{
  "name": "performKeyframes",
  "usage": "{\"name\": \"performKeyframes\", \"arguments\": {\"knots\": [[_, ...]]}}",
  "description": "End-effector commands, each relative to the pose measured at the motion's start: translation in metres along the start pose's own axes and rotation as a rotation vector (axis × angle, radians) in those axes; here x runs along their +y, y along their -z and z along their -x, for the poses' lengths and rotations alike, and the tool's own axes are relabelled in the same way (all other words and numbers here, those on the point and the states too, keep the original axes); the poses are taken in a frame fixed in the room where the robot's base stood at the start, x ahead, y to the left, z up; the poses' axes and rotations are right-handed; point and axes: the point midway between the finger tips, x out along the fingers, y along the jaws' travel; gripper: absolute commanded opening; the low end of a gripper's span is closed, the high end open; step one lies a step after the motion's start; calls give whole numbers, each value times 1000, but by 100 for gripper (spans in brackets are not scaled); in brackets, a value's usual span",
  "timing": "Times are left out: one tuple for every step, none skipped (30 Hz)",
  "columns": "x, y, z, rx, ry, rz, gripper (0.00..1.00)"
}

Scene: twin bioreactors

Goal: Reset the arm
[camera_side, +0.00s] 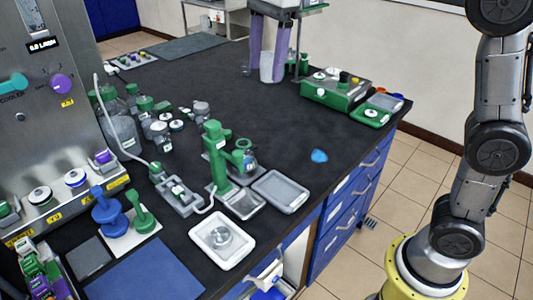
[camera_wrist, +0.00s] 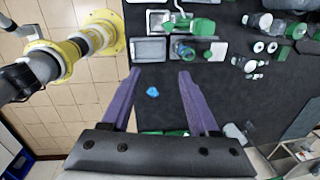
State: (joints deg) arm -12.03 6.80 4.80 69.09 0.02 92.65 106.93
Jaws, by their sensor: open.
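My gripper (camera_side: 268,76) hangs high at the top of the side view, with its two purple fingers pointing down over the far part of the black bench. In the wrist view my gripper (camera_wrist: 159,73) has its fingers spread wide apart with nothing held between them. Dark bench surface and a small blue object (camera_wrist: 152,92) show below, between the fingers. That blue object also shows in the side view (camera_side: 319,156), lying on the bench near its right edge. The upper part of my gripper is cut off by the side view's top edge.
A green device (camera_side: 336,91) stands at the bench's far right corner. A green stand (camera_side: 217,155), a grey tray (camera_side: 280,191) and a white tray (camera_side: 222,240) stand nearer. Several bottles (camera_side: 122,127) crowd the left. The bench (camera_side: 260,125) is mostly clear in the middle.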

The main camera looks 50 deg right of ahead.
Motion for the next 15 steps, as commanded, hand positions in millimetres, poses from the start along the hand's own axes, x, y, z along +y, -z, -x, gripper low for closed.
{"name": "performKeyframes", "arguments": {"knots": [[19, 14, 12, -5, 27, 2, 61], [28, 21, 16, -7, 42, 15, 61], [42, 29, 20, -9, 60, 41, 61], [52, 35, 22, -9, 75, 65, 61], [61, 41, 23, -9, 90, 94, 61], [75, 48, 23, -7, 110, 138, 61], [85, 54, 22, -4, 126, 175, 61], [95, 59, 21, -1, 142, 214, 61], [109, 65, 17, 5, 162, 271, 61], [119, 70, 14, 11, 176, 316, 61], [129, 74, 10, 18, 191, 363, 61], [141, 78, 4, 29, 209, 428, 61], [150, 82, -1, 39, 223, 479, 61], [159, 85, -7, 49, 235, 532, 61], [171, 89, -16, 65, 251, 606, 61]]}}
